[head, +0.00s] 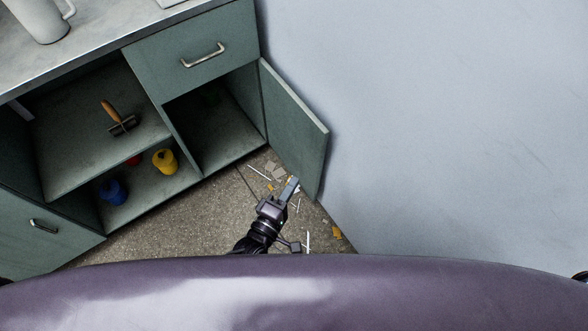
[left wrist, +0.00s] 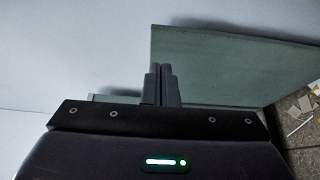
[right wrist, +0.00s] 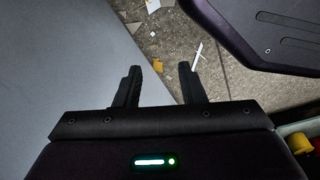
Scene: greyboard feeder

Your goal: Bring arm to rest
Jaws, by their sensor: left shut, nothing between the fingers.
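My left gripper (head: 289,186) reaches out over the floor beside the open cabinet door (head: 295,130) in the head view. In the left wrist view its two fingers (left wrist: 161,82) are together with nothing between them, and the green door panel (left wrist: 225,65) is behind them. My right gripper (right wrist: 160,85) shows in the right wrist view with its fingers apart and empty. Floor with scraps is beyond its fingertips. I cannot make out the right gripper in the head view.
A green cabinet (head: 140,55) holds a wooden-handled tool (head: 118,118), a yellow spool (head: 165,161), a blue spool (head: 112,191) and a partly hidden red item (head: 134,160). Scraps (head: 274,172) litter the floor by the door. A plain pale wall (head: 440,120) fills the right side.

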